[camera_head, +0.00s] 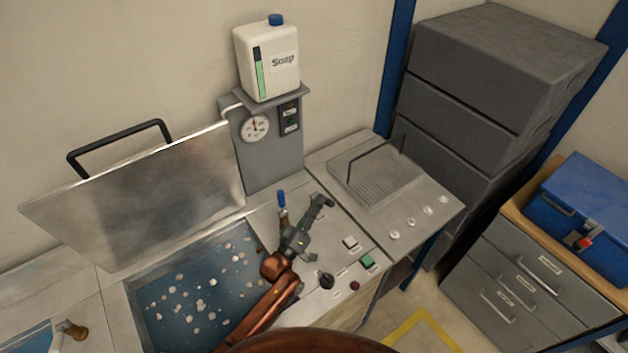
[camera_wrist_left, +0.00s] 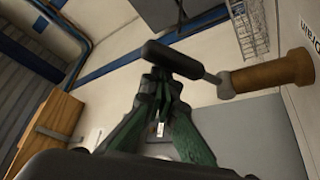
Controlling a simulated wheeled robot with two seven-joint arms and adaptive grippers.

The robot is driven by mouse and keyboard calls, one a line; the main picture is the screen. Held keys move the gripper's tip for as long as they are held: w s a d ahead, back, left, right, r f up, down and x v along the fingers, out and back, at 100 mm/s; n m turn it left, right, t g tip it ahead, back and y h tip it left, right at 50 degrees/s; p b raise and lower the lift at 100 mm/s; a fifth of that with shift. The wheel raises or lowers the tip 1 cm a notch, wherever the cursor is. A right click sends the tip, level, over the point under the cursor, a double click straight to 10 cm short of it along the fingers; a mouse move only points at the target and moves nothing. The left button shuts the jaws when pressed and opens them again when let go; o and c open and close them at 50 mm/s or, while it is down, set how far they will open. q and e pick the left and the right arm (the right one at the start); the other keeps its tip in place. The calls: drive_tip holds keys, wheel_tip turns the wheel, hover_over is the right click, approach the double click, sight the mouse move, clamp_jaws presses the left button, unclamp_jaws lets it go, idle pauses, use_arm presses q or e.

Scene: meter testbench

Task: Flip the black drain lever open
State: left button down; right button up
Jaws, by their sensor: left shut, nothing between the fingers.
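The black drain lever (camera_wrist_left: 172,60) shows in the left wrist view. It joins by a short metal stem to a brass-coloured fitting (camera_wrist_left: 272,74) on a pale panel with a partly visible "Drain" label (camera_wrist_left: 311,40). My left gripper (camera_wrist_left: 160,78) is shut and empty, with its fingertips right at the lever's black grip. I cannot tell whether they touch it. In the head view my left gripper (camera_head: 320,203) reaches over the sink's right rim, and I cannot clearly pick out the lever there. My right gripper is not in view.
A sink of bubbly water (camera_head: 200,285) with a raised metal lid (camera_head: 150,195) lies left of my left arm. A blue-handled valve (camera_head: 281,198) stands close beside the gripper. A black knob (camera_head: 327,281) and a green button (camera_head: 367,260) sit on the bench panel nearby.

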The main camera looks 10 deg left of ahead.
use_arm(q)
drive_tip(key=shift+s+d+f, duration=0.1)
drive_tip(key=shift+f, duration=0.2)
drive_tip(key=v, duration=0.7)
drive_tip(key=shift+s+r, duration=0.2)
drive_tip(key=shift+r, duration=0.15)
idle(0.5)
